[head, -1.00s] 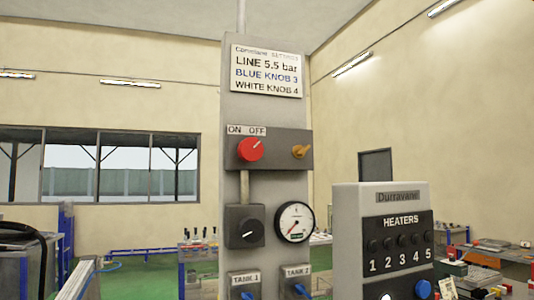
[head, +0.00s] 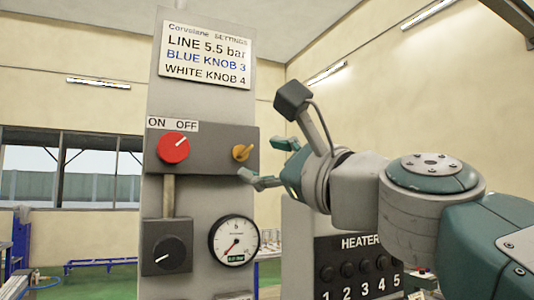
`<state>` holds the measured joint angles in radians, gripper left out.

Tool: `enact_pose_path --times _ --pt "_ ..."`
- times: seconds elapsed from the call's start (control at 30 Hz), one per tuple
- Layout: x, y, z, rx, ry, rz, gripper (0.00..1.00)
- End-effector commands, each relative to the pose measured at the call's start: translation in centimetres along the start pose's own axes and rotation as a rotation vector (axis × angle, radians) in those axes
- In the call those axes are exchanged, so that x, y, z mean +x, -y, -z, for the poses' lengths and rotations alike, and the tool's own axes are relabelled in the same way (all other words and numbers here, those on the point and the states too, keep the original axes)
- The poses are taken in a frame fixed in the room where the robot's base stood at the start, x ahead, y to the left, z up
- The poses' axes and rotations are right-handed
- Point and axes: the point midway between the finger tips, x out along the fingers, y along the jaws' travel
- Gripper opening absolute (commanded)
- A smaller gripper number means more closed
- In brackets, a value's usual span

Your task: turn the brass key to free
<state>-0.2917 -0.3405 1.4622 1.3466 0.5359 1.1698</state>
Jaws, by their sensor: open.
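The brass key (head: 242,152) sits on the right part of a dark switch box, beside a red rotary knob (head: 173,148) under an ON / OFF label. The key's bow is tilted, its upper end leaning right. My gripper (head: 263,163) is in the head view just right of the key, its teal and grey fingers apart and pointing left toward it. Nothing is between the fingers. The lower fingertip looks close to the key's lower right; I cannot tell whether it touches.
Below the box are a black knob (head: 170,252) and a round pressure gauge (head: 234,241). A settings sign (head: 206,55) is above. The HEATERS box (head: 345,265) stands to the right, behind and below my arm.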

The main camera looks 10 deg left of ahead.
Motion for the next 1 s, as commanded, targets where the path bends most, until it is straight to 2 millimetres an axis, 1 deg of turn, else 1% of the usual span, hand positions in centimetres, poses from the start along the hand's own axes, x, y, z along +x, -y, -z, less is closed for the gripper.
enact_pose_path --times 0.03,0.1,0.3,0.43,0.67,0.7,0.73,0.77,0.8,0.83,0.87,1.0 --pt "1.1 0.0 0.0 0.001 0.002 -0.002 0.71" --pt "2.2 0.0 0.0 0.001 0.002 -0.003 0.71" --pt "4.6 0.1 0.0 -0.001 0.000 0.000 0.71" --pt "5.3 -0.1 0.0 -0.002 0.000 -0.001 0.71" --pt "5.3 0.0 0.0 -0.002 0.000 0.000 0.71" --pt "5.3 0.0 0.0 -0.002 0.000 0.000 0.62" --pt "5.3 0.0 0.0 -0.002 0.000 0.000 0.49" --pt "5.3 0.0 0.0 -0.002 0.000 0.000 0.36" --pt "5.3 0.0 0.0 -0.002 0.000 0.000 0.18" --pt "5.3 0.0 0.0 -0.002 0.000 0.000 0.05" --pt "5.3 0.0 0.0 -0.002 0.000 0.000 0.00" --pt "5.3 0.0 0.1 -0.002 -0.001 -0.002 0.00"
